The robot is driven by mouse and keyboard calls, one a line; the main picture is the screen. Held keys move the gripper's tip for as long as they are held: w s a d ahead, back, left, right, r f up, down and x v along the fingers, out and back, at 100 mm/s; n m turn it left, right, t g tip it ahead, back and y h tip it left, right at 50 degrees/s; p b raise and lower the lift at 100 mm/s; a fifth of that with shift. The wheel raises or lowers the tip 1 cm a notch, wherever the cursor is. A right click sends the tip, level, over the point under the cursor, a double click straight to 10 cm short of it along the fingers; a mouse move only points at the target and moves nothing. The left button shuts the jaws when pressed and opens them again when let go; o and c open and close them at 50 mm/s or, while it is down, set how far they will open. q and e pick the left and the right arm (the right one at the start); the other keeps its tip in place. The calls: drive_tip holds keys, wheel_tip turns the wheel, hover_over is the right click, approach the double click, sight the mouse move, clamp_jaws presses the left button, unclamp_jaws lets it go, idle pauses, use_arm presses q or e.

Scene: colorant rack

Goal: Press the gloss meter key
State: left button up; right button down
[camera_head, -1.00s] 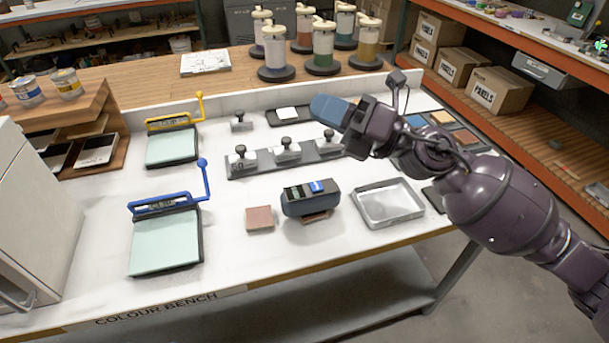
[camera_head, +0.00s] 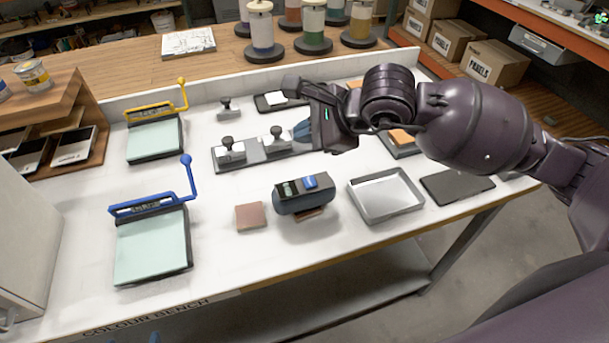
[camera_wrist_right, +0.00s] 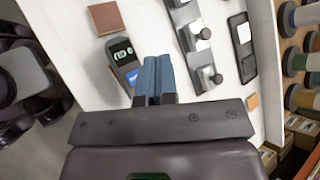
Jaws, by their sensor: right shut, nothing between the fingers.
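The gloss meter (camera_head: 303,197) is a dark blue-grey box with a small display and a blue key (camera_head: 311,181) on top. It sits on the white bench, partly over a reddish-brown panel. My right gripper (camera_head: 303,130), with blue fingers, is shut and empty. In the head view it appears behind the meter, in front of the grey strip of knobbed blocks. In the right wrist view the fingertips (camera_wrist_right: 158,62) show beside the gloss meter (camera_wrist_right: 124,55), with its lit display visible and its blue key (camera_wrist_right: 133,74) close to the fingers. My left gripper is out of view.
A brown panel (camera_head: 250,216) lies left of the meter and a metal tray (camera_head: 413,207) right of it. The knobbed strip (camera_head: 214,157) stands behind.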

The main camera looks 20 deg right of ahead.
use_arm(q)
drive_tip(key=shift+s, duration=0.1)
use_arm(e)
drive_tip(key=shift+s+d+f+h, duration=0.1)
drive_tip(key=shift+d+f+h, duration=0.1)
drive_tip(key=shift+d+h, duration=0.2)
drive_tip(key=shift+a, duration=0.1)
drive_tip(key=b, duration=0.4)
hover_over(309, 183)
wheel_tip(309, 183, down, 8)
drive_tip(key=shift+r, duration=0.25)
use_arm(q)
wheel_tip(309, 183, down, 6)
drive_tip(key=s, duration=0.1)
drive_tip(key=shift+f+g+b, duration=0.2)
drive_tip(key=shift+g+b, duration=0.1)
drive_tip(key=shift+b, duration=0.15)
use_arm(e)
drive_tip(key=shift+f, duration=0.7)
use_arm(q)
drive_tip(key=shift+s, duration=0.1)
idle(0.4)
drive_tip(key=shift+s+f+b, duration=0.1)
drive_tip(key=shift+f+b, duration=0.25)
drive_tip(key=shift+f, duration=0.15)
use_arm(e)
drive_tip(key=shift+f, duration=0.4)
